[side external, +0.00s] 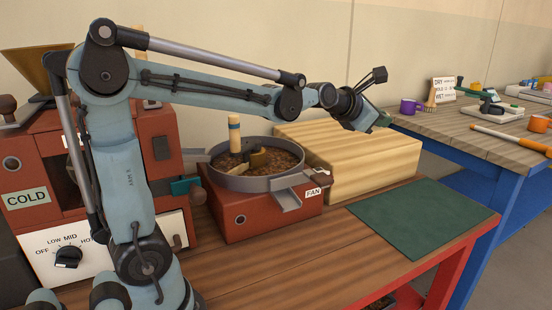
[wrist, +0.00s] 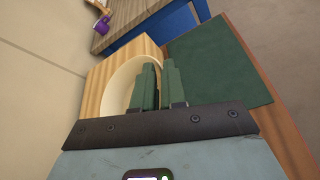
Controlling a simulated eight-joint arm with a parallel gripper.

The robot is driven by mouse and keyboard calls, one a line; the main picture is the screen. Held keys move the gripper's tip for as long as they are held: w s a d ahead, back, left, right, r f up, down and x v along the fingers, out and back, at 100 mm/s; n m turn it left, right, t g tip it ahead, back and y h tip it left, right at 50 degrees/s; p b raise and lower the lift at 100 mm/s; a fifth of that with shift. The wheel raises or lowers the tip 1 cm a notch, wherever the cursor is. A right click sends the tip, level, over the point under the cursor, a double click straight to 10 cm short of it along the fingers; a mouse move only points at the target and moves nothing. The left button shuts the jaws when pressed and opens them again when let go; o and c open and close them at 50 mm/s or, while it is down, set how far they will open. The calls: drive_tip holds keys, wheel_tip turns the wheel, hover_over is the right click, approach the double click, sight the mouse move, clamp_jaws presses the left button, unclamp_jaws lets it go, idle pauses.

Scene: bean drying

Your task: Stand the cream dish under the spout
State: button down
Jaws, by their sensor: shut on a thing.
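The cream dish (wrist: 118,88) shows in the wrist view against the pale wooden block, its round hollow facing my camera. My gripper (wrist: 160,68) has its two green fingers close together at the dish's right rim, shut on it. In the side view my gripper (side external: 382,120) is above the right end of the block; I cannot make out the dish there. The grey metal spout (side external: 287,199) sticks out from the front of the round bean pan (side external: 230,182) on the red fan box (side external: 258,222).
A dark green mat (side external: 425,217) lies bare on the bench's right side. The bench in front of the spout is clear. A blue-framed table (side external: 470,135) with a purple mug (side external: 408,107) stands at the right.

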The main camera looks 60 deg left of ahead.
drive_tip(key=s+d+f, duration=0.2)
drive_tip(key=s+d, duration=0.1)
drive_tip(key=s, duration=0.4)
drive_tip(key=s+d+f+m+h, duration=0.1)
drive_tip(key=s+d+f, duration=0.2)
drive_tip(key=s, duration=0.5)
drive_tip(key=shift+s+d+f, duration=0.3)
drive_tip(key=shift+d+f, duration=0.05)
drive_tip(key=shift+d, duration=0.45)
drive_tip(key=w+a+r, duration=0.3)
drive_tip(key=w, duration=0.4)
drive_tip(key=w+a+r, duration=0.3)
drive_tip(key=w, duration=0.4)
drive_tip(key=w+a+f+n+y, duration=0.1)
drive_tip(key=w+a+f+y, duration=0.1)
drive_tip(key=w+a, duration=0.8)
drive_tip(key=shift+w+a+f+n, duration=0.15)
drive_tip(key=shift+w+f+n, duration=0.35)
drive_tip(key=shift+w, duration=0.4)
drive_tip(key=shift+a+f, duration=0.1)
